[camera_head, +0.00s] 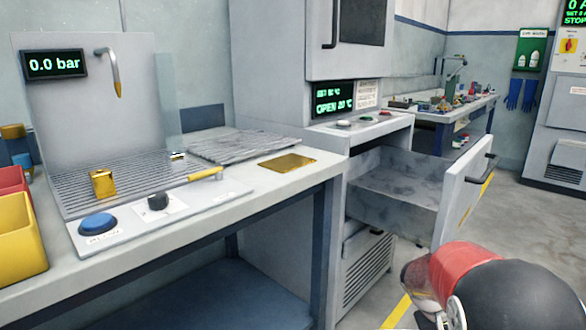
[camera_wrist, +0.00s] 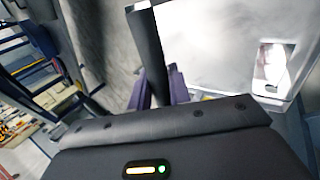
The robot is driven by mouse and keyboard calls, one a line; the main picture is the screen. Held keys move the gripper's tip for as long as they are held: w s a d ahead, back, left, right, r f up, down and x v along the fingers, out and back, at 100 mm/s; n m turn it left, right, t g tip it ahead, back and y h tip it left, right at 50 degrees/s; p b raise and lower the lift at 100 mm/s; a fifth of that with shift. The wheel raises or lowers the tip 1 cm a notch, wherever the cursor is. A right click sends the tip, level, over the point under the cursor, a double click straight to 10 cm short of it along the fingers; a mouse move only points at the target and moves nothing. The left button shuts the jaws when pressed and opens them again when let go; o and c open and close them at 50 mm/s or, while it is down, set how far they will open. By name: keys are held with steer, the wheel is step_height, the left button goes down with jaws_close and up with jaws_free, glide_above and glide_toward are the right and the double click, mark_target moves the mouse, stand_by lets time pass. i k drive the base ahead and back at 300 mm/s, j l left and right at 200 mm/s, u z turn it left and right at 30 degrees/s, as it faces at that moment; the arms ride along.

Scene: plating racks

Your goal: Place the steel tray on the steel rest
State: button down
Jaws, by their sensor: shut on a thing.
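My gripper (camera_wrist: 160,88) shows in the wrist view, its purple fingers closed around a dark bar (camera_wrist: 147,40) that looks like a handle; I cannot tell for sure what it belongs to. In the head view my gripper itself is out of sight. A grey, ribbed metal slab (camera_head: 245,146) lies flat at the back right of the bench and may be the steel rest. I cannot pick out the steel tray with certainty. A drawer (camera_head: 395,190) with a mottled grey metal inside stands open and looks empty.
The drawer front (camera_head: 462,200) juts into the aisle. The bench (camera_head: 300,179) carries a brass plate (camera_head: 287,161), a brass block (camera_head: 103,184) on a grate, a blue button (camera_head: 98,223) and a yellow bin (camera_head: 18,235). Another bench (camera_head: 437,116) holds clutter at the back.

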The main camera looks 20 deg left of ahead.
mark_target(237, 145)
steer(key=k+u, duration=0.2)
steer(key=k, duration=0.25)
steer(key=k+j+u, duration=0.25)
steer(key=k, duration=0.2)
steer(key=i+l+u, duration=0.1)
steer(key=u, duration=1.25)
steer(key=i+l, duration=0.1)
steer(key=l, duration=0.35)
steer(key=i+l, duration=0.1)
steer(key=l, duration=0.4)
steer(key=i+l, duration=0.1)
steer(key=l, duration=0.35)
steer(key=i+l, duration=0.1)
steer(key=l, duration=0.35)
steer(key=i+l, duration=0.1)
steer(key=l, duration=0.4)
steer(key=i+l, duration=0.15)
steer(key=l, duration=0.3)
steer(key=i+l, duration=0.1)
steer(key=l, duration=0.35)
steer(key=u, duration=0.05)
